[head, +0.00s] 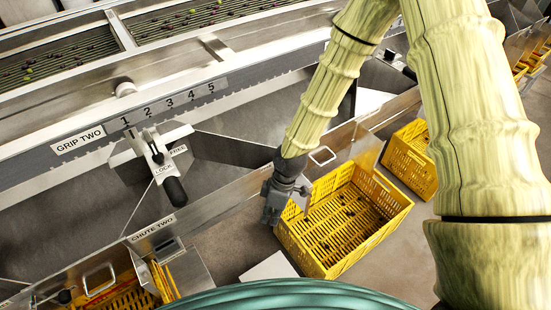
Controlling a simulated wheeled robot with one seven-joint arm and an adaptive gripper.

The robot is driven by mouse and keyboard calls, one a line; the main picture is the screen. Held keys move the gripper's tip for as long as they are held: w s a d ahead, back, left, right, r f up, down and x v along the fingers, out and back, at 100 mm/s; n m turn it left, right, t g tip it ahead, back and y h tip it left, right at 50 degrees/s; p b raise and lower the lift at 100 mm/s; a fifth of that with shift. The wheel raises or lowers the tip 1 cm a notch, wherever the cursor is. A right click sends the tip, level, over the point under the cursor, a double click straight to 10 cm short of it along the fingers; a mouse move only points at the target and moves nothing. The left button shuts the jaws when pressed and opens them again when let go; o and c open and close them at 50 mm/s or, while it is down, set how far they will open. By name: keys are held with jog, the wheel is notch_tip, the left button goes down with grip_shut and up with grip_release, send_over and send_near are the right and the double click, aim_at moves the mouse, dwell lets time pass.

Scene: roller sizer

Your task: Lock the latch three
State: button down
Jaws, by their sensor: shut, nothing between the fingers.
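A metal latch (150,150) with a black handle (175,191) sits on the sizer's side, below a scale marked 1 to 5 and a label reading GRIP TWO. A small plate on it reads LOCK and FREE. No label reading three is visible. Another fitting (397,62) shows partly between my arm links; I cannot tell whether it is a latch. My gripper (272,214) points down, shut and empty, right of the black handle and apart from it. It is in front of the chute wall, by the left edge of a yellow crate (385,229).
The CHUTE TWO panel (150,229) runs across the lower left. More yellow crates stand at the right (424,185) and lower left (118,303). The roller bed (60,58) carries olives at the top left. My arm covers much of the right side.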

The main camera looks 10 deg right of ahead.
jog(key=w+d+r+n+t+h, duration=0.1)
jog(key=w+r+n+h, duration=0.2)
jog(key=w+r+n, duration=0.6)
jog(key=w+r, duration=0.5)
jog(key=r, duration=0.4)
jog(key=shift+w+d+r+t, duration=0.2)
jog(key=shift+w+d+t, duration=0.1)
jog(key=shift+t, duration=0.1)
jog(key=w+d+f+p, duration=0.1)
jog(key=d+f, duration=0.2)
jog(key=f, duration=0.8)
jog(key=shift+w+d, duration=0.15)
jog(key=shift+w, duration=0.05)
jog(key=shift+f, duration=0.1)
jog(key=shift+d+r+p, duration=0.2)
jog(key=shift+p, duration=0.35)
